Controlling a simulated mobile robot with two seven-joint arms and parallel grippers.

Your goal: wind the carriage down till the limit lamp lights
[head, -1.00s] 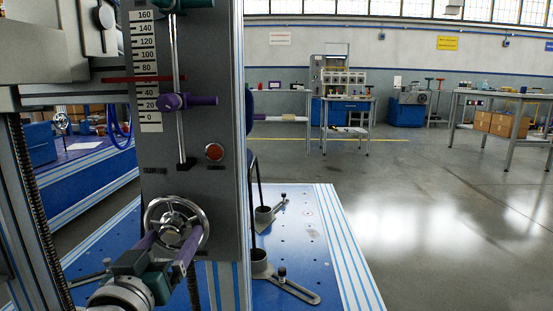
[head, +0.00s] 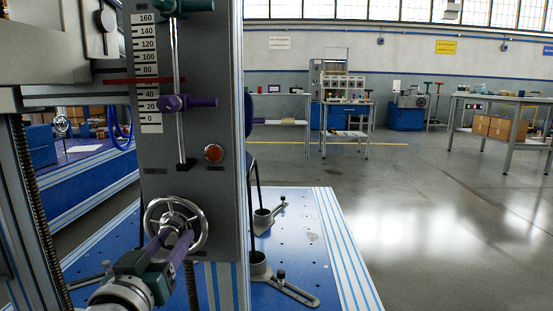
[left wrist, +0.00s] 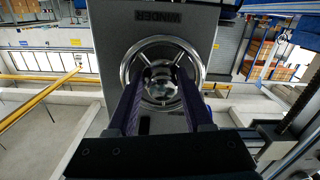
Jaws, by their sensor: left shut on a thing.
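The handwheel (head: 150,222), a chrome ring, is low on a grey panel. My left gripper (head: 179,236) is shut on its hub, with purple fingers either side. In the left wrist view the wheel rim (left wrist: 126,66) surrounds the fingertips (left wrist: 161,82), under the word WINDER. Above, the red pointer (head: 120,81) crosses the scale (head: 146,57) at about 60. A purple stop (head: 184,103) sits on the vertical rod, below the pointer. The grey carriage (head: 60,40) is at upper left. My right gripper is out of view.
The panel stands at a blue base table (head: 300,232) with slotted metal clamps (head: 290,291). A threaded screw (head: 36,210) runs down at left. Workbenches (head: 350,103) stand far behind. The grey floor at right (head: 440,230) is open.

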